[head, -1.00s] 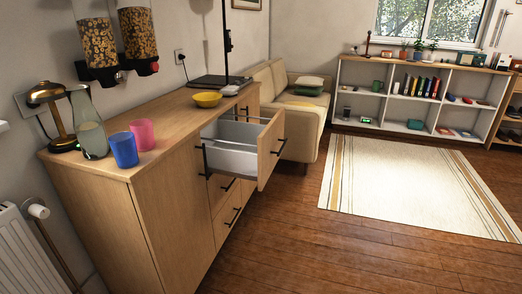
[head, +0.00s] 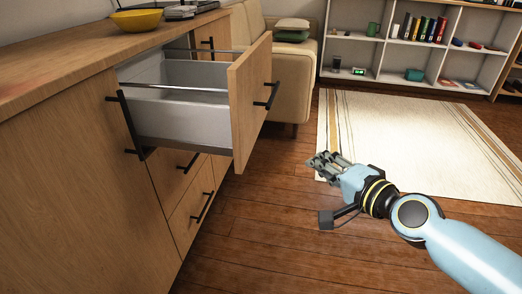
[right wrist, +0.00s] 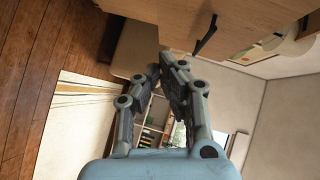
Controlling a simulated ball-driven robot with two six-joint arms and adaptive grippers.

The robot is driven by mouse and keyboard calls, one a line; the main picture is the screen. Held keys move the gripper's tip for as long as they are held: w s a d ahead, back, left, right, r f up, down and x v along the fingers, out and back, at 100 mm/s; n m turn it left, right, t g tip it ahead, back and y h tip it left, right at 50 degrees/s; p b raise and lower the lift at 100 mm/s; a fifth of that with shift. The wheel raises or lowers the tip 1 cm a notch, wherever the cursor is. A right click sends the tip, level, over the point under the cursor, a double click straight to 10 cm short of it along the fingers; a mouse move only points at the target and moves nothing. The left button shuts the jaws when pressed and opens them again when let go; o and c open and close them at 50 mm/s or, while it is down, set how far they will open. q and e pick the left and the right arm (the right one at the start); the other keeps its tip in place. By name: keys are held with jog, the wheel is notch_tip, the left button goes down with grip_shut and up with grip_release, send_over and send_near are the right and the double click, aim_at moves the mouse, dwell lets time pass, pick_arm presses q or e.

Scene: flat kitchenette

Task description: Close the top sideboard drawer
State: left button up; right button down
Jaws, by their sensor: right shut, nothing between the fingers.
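The top sideboard drawer (head: 185,122) is pulled well out of the wooden sideboard (head: 75,165). Its front panel (head: 246,112) carries a dark bar handle (head: 268,96). The drawer looks empty inside, with pale grey walls. My right gripper (head: 318,163) is shut and empty, to the right of the drawer front and apart from it. In the right wrist view my gripper fingers (right wrist: 158,75) come together at the tips, and a wooden panel with a dark handle (right wrist: 206,36) shows above them. My left gripper is not in view.
A yellow bowl (head: 136,20) stands on the sideboard top. Shut lower drawers (head: 190,212) lie under the open one. A beige sofa (head: 285,75) stands behind. Free wooden floor (head: 270,225) and a cream rug (head: 420,140) lie to the right.

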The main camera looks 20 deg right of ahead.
notch_tip(320, 180, up, 7)
jog(key=w+a+m+t+y+b, duration=0.1)
jog(key=w+a+m+t+b, duration=0.1)
send_near(251, 105)
jog(key=w+d, duration=0.2)
jog(key=w, duration=0.1)
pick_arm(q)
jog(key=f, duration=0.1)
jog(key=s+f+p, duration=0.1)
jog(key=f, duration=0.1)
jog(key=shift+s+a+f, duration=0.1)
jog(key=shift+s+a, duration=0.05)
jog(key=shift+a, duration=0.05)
pick_arm(e)
jog(key=w+a, duration=0.2)
jog(key=shift+a+f, duration=0.15)
jog(key=shift+a, duration=0.25)
